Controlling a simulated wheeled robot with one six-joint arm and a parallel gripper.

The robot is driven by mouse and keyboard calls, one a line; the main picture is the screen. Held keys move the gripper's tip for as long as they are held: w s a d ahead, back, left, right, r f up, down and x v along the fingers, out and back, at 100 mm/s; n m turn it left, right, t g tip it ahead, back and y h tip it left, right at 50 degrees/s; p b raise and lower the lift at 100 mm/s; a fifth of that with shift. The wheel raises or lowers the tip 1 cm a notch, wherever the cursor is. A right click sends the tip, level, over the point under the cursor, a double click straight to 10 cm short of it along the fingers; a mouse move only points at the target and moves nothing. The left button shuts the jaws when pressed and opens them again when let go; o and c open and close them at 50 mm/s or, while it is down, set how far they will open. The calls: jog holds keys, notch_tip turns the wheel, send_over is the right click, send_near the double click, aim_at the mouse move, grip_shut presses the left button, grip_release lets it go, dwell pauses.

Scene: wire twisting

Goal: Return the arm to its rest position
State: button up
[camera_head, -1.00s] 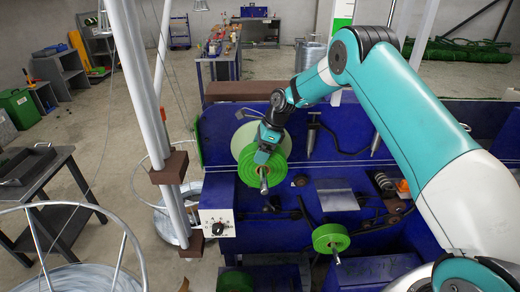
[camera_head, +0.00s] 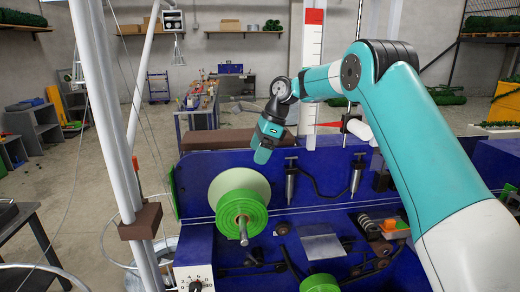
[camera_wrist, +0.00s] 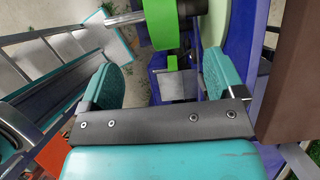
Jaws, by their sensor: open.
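My teal and white arm comes in from the right in the head view and reaches left over the blue machine (camera_head: 300,176). My gripper (camera_head: 262,155) hangs at its end, pointing down, above and slightly right of the green spool (camera_head: 242,205) and its pale disc. In the wrist view my gripper (camera_wrist: 158,88) has its two teal fingers wide apart with nothing between them. The green spool (camera_wrist: 160,22) and its metal shaft show beyond the fingers at the top of that view, apart from them.
A white post with a brown block (camera_head: 140,222) stands left of the machine. A control box with a dial (camera_head: 195,280) and a second green spool (camera_head: 320,284) are at the front. A workbench (camera_head: 205,105) stands behind. The floor at left is partly free.

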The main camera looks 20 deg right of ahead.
jog(key=shift+d+r, duration=0.1)
jog(key=shift+r, duration=0.2)
jog(key=s+a+n+b, duration=0.6)
jog(key=s+a+n, duration=0.7)
jog(key=s, duration=0.2)
jog(key=s+a+f+n+b, duration=0.1)
jog(key=s+f+n, duration=0.1)
jog(key=s+n, duration=0.3)
jog(key=s+a+f+n+g+b, duration=0.1)
jog(key=s+n, duration=0.4)
jog(key=s, duration=0.6)
jog(key=s+f+n+b, duration=0.2)
jog(key=s+f+n, duration=0.3)
jog(key=s, duration=0.3)
jog(key=shift+s+a+f+n, duration=0.25)
jog(key=shift+s+a+n, duration=0.1)
jog(key=shift+a+n, duration=0.05)
